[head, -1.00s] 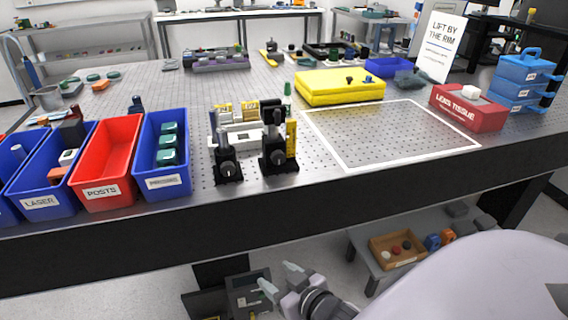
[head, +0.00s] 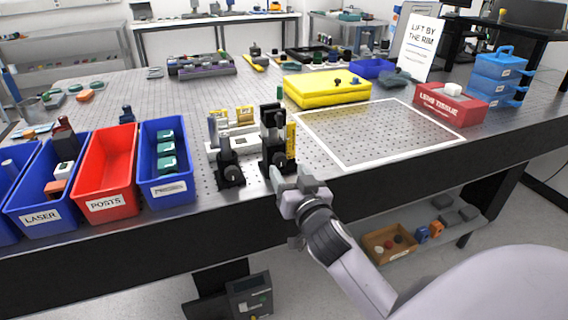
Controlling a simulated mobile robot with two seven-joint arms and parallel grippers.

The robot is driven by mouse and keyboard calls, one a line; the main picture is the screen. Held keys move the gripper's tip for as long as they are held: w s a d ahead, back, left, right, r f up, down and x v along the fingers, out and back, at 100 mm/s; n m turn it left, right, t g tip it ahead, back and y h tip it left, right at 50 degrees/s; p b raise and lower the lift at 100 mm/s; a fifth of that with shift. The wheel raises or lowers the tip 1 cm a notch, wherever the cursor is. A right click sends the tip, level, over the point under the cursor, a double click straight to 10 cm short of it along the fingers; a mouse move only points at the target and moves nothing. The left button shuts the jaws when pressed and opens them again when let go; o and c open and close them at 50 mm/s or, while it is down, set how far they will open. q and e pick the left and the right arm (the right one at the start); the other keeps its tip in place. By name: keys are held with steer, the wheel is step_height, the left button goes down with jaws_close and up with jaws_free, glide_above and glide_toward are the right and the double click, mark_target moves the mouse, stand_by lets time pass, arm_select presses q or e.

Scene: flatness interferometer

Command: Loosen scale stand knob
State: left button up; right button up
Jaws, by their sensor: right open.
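Two black stands are side by side near the front edge of the optical table. The right stand (head: 273,125) has a yellow scale (head: 291,141) upright along its right side. The left stand (head: 226,160) has a round knob (head: 231,173) low on its front. My right gripper (head: 290,176) is open in front of the base of the scale stand, at the table's front edge. It hides the lower front of that stand, including most of its knob area. I cannot tell whether the fingers touch it. My left gripper is out of view.
Blue and red bins (head: 108,170) stand left of the stands. A white-outlined area (head: 375,135) of the optical table is empty on the right. Behind are a yellow case (head: 327,89) and a red lens tissue box (head: 450,107). A low shelf with a wooden tray (head: 389,243) is below.

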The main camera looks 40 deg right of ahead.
mark_target(281, 161)
steer(key=shift+x, duration=2.15)
steer(key=c, duration=1)
